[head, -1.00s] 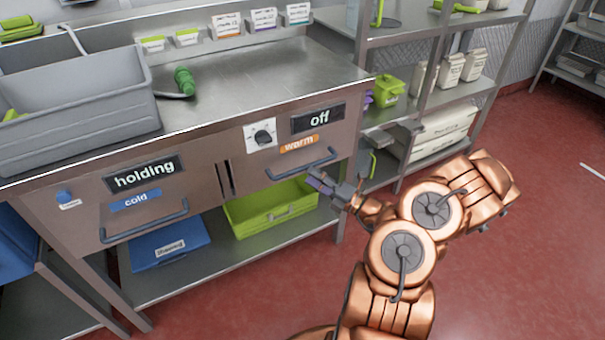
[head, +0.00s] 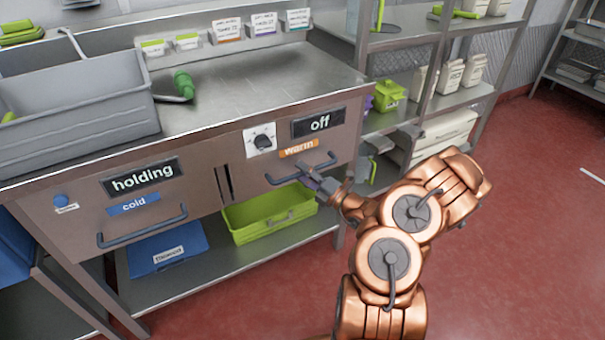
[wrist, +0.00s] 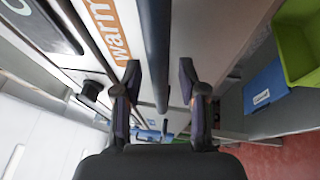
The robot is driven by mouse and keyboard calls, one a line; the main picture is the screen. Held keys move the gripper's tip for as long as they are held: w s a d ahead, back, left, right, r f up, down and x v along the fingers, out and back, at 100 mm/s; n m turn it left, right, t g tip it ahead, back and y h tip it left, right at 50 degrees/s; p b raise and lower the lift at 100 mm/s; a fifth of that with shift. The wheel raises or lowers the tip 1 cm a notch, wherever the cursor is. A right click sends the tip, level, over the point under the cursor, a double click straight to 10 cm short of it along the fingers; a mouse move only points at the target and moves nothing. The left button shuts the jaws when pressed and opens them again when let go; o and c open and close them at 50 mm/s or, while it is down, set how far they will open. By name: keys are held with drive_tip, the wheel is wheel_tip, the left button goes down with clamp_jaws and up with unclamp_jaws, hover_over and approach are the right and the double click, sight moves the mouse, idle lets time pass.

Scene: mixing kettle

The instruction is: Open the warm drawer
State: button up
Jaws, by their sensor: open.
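The warm drawer (head: 338,142) is at the right of the steel counter, marked by an orange "warm" label (head: 299,148). It looks shut, with its front in line with the cold drawer's. Its dark bar handle (head: 284,178) runs across the front below the label. My gripper (head: 306,176) is at the handle's middle in the head view and hides part of it. In the wrist view the handle (wrist: 156,50) runs between the two open fingers of my gripper (wrist: 160,88). I cannot tell whether either finger touches it.
The cold drawer (head: 85,205) with its own handle is to the left. A knob (head: 262,140) and an "off" display (head: 319,121) sit above the warm label. A green bin (head: 272,212) stands on the shelf below. Red floor is clear at the right.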

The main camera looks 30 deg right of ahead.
drive_tip(key=shift+w, duration=0.1)
drive_tip(key=shift+c, duration=0.2)
clamp_jaws()
idle(0.5)
